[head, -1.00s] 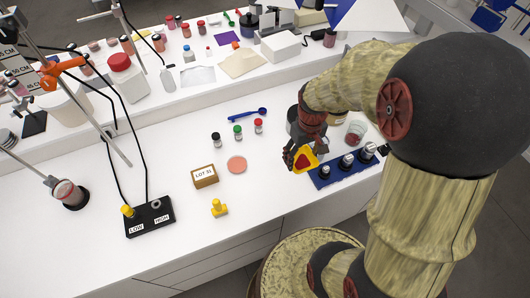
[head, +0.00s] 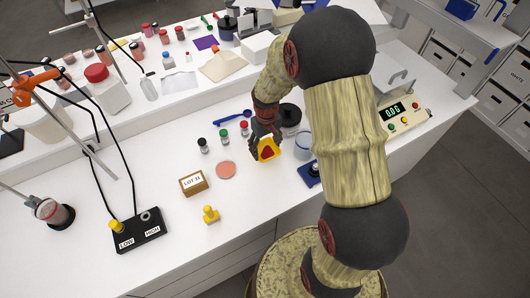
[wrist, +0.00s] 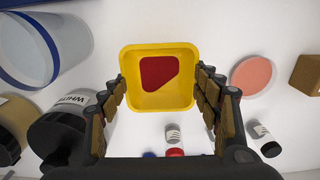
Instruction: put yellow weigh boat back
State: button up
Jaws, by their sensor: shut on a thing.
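The yellow weigh boat (head: 268,150) is a small square tray with a dark red patch of pigment in it. My gripper (head: 263,143) is shut on it and holds it over the white bench, right of the pink disc. In the wrist view the weigh boat (wrist: 158,78) sits between the two fingers of my gripper (wrist: 158,95), its red pigment facing the camera. My arm hides part of the bench behind and to the right of it.
Small jars with black, green and red caps (head: 224,136), a pink disc (head: 225,170), a LOT 31 box (head: 194,183) and a yellow knob-like piece (head: 210,214) stand to the left. A clear beaker (head: 303,146), blue rack (head: 309,175) and scale (head: 400,115) are right.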

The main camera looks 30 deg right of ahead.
aim_at(265, 151)
jog(key=shift+w+f, duration=0.3)
jog(key=shift+f, duration=1.65)
jog(key=shift+f+b, duration=0.15)
jog(key=shift+b, duration=0.2)
jog(key=o, duration=0.9)
